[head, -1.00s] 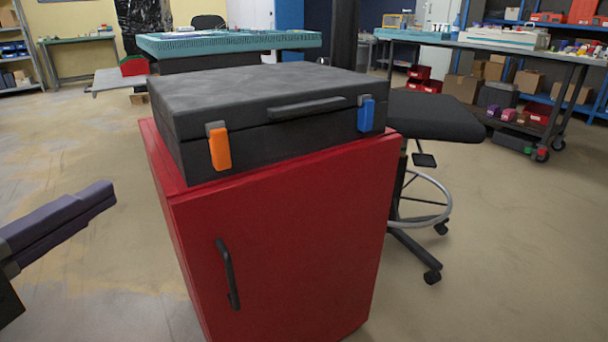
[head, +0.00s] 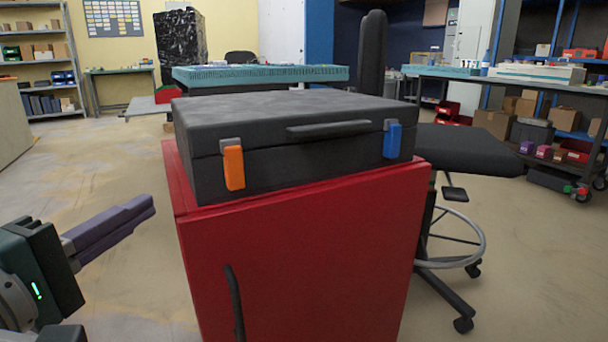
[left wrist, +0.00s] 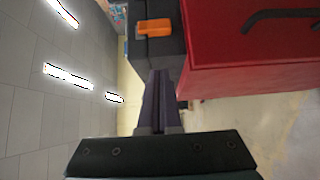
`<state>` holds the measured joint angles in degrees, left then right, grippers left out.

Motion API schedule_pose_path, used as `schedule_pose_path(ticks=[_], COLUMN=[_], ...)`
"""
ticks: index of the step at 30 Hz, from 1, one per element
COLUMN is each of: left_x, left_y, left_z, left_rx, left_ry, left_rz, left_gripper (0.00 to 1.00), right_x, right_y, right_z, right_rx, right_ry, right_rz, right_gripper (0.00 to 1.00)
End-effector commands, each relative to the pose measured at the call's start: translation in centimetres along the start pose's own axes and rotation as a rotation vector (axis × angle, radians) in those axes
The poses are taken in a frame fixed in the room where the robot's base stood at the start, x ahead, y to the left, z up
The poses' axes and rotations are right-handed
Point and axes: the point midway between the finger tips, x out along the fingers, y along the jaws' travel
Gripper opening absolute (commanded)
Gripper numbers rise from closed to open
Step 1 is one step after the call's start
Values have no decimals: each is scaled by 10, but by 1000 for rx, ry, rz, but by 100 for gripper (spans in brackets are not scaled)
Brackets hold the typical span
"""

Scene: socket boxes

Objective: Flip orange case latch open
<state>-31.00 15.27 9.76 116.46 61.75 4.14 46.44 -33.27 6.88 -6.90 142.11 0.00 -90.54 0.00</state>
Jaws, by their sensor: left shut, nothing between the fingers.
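A closed black case (head: 290,140) lies on a red cabinet (head: 300,260). The orange latch (head: 234,168) hangs down over the left part of the case's front, and a blue latch (head: 392,141) is on the right part. In the left wrist view the orange latch (left wrist: 154,27) shows at the top, ahead of the fingers. My left gripper (head: 150,203) is shut and empty. It is left of the cabinet, lower than the orange latch and apart from it. My right gripper is not in view.
A black handle (head: 346,129) is on the case front between the latches. The cabinet door has a dark handle (head: 235,300). A black stool (head: 465,148) stands right of the cabinet. The floor left of the cabinet is clear.

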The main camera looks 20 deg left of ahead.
Motion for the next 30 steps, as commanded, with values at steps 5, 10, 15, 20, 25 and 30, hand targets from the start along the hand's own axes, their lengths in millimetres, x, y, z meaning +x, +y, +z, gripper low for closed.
schedule_pose_path(ticks=[5, 10, 15, 20, 25, 30], left_x=[36, 68, 87, 96, 98, 98], left_y=[2, 1, 1, 0, 0, 0], left_z=[0, 0, 17, 26, 28, 28], left_rx=[-1, -2, -4, -1, 1, 1], left_ry=[2, 1, 0, 1, 0, 0], left_rz=[5, 3, 1, -1, -1, -1], left_gripper=[0, 0, 0, 0, 0, 0], right_x=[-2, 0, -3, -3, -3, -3], right_y=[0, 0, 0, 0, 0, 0], right_z=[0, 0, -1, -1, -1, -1], right_rx=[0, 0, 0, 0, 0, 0], right_ry=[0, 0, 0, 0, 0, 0], right_rz=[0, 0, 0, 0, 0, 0], right_gripper=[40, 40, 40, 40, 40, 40])
